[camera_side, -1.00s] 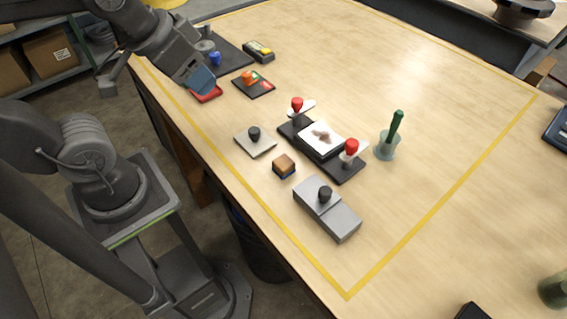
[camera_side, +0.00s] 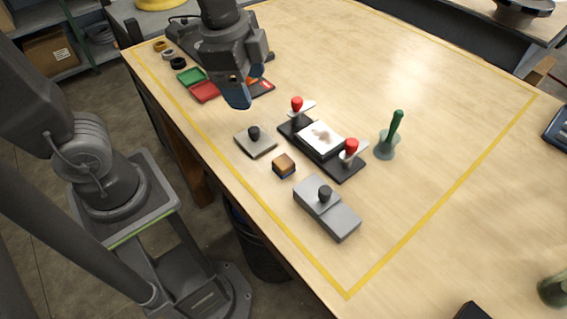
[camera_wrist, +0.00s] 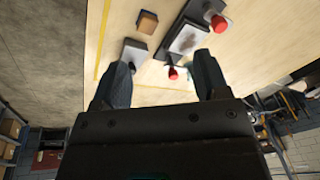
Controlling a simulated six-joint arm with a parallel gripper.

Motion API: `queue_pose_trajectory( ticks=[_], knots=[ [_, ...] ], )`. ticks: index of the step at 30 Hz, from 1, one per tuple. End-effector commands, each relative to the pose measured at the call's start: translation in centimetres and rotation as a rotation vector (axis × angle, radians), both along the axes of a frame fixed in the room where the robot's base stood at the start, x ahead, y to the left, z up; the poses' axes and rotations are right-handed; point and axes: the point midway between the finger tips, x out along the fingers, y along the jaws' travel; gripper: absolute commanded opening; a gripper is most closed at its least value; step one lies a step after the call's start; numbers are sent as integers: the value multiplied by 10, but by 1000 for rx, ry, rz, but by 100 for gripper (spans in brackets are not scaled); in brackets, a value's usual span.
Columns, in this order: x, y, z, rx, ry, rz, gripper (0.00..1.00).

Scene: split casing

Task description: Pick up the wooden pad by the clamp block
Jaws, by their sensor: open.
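The wooden pad (camera_side: 284,165) is a small brown-topped block with a dark blue lower part, lying on the table just left of the clamp block. It also shows near the top of the wrist view (camera_wrist: 147,22). The clamp block (camera_side: 345,172) is a black base with two red-knobbed clamps and a white piece between them; it also shows in the wrist view (camera_wrist: 185,38). My gripper (camera_side: 238,98) is above the table, up and left of the pad and apart from it. In the wrist view its two fingers (camera_wrist: 163,76) are spread, with nothing held between them.
A grey plate with a black knob (camera_side: 256,145) lies up-left of the pad. A grey stepped block with a black knob (camera_side: 328,209) lies below it. A green-handled tool stands in a holder (camera_side: 387,150) to the right. Red (camera_side: 205,91) and green trays lie behind my gripper.

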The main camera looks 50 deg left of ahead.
Motion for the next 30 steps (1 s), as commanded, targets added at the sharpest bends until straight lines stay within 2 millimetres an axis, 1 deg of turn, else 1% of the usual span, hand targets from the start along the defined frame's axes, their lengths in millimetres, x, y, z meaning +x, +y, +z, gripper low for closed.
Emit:
queue_pose_trajectory(
  ticks=[1,3,6,9,14,17,21,24,27,30],
  knots=[
    [9,-13,-8,29,46,-135,68],
    [18,-26,-16,60,91,-303,68],
    [27,-42,-27,86,140,-488,68],
    [32,-51,-34,100,168,-602,68],
    [33,-56,-47,106,184,-658,68],
    [32,-55,-64,106,186,-657,68],
    [33,-55,-92,105,186,-655,68],
    [33,-55,-108,105,184,-654,68],
    [33,-55,-119,106,183,-653,68],
    [33,-55,-123,105,180,-653,68]
  ],
)
